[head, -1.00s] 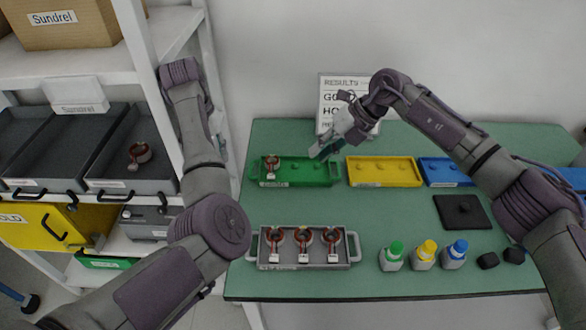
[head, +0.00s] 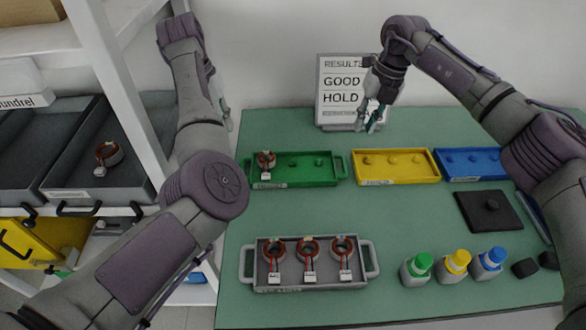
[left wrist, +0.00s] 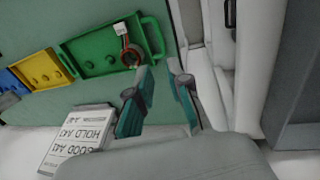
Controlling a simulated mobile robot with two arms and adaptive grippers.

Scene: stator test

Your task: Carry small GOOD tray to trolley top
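The small green tray (head: 310,173) lies at the back left of the green table, with handles at its ends. One copper-wound stator (head: 265,161) with a white tag sits at its left end; the other pegs are bare. The tray also shows in the left wrist view (left wrist: 90,54). My left gripper (left wrist: 158,105) is open and empty, its fingers near the tray's stator end, not touching as far as I see. In the head view it is mostly behind my arm. My right gripper (head: 372,122) hangs before the results board; its finger gap is unclear. No trolley is identifiable.
A grey tray (head: 258,284) with three stators stands in front. Yellow (head: 395,178) and blue (head: 470,172) trays lie right of the green one. Several bottles (head: 455,263) and a black plate (head: 488,223) are at right. The results board (head: 335,92) stands behind. A shelf rack (head: 113,80) borders the left.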

